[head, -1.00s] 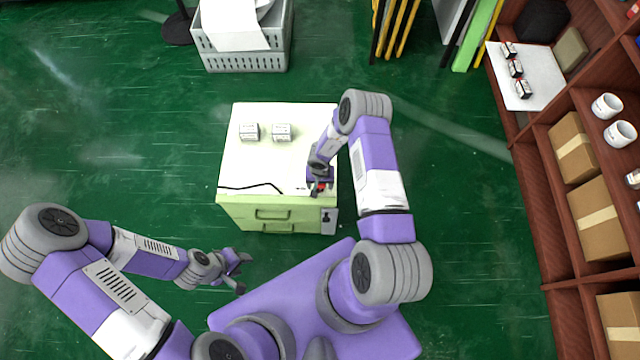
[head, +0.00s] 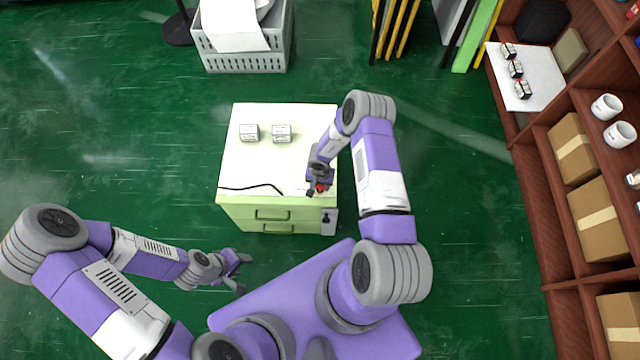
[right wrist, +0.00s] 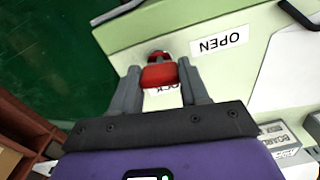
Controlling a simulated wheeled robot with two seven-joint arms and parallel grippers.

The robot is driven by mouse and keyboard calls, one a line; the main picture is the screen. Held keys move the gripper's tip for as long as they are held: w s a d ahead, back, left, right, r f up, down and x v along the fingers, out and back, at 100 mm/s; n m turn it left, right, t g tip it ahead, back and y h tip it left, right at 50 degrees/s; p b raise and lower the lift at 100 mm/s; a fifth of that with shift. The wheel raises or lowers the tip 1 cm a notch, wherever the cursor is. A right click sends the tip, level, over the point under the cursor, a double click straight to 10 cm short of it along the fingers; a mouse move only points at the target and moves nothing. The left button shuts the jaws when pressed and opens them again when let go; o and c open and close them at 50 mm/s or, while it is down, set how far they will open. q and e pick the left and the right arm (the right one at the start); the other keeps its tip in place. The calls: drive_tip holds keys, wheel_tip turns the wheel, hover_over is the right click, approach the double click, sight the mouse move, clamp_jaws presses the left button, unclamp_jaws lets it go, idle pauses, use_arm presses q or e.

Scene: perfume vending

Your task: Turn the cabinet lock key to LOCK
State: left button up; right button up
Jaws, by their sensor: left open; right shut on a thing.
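The light green cabinet (head: 265,170) with a pale top stands in the middle of the head view. The red key (right wrist: 160,76) sits near its front right corner, and it also shows small in the head view (head: 321,187). My right gripper (right wrist: 160,78) is shut on the red key, with a finger on each side. An OPEN label (right wrist: 219,43) lies to the right of the key in the right wrist view. The LOCK label (right wrist: 166,95) is partly covered by the gripper. My left gripper (head: 243,272) is open and empty, in front of the cabinet at the lower left.
Two small boxes (head: 282,133) stand on the cabinet top, and a black cable (head: 250,187) lies along its front. A grey crate (head: 245,58) stands behind. A brown shelf (head: 535,165) with cartons and mugs is at the right. The green floor around the cabinet is mostly clear.

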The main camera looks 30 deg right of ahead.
drive_tip(key=m, duration=0.4)
drive_tip(key=shift+m, duration=0.3)
drive_tip(key=m, duration=0.3)
drive_tip(key=shift+m, duration=0.3)
drive_tip(key=m, duration=0.4)
drive_tip(key=shift+p, duration=0.3)
drive_tip(key=shift+m, duration=2.2)
drive_tip(key=o, duration=1.1)
drive_tip(key=shift+c, duration=0.2)
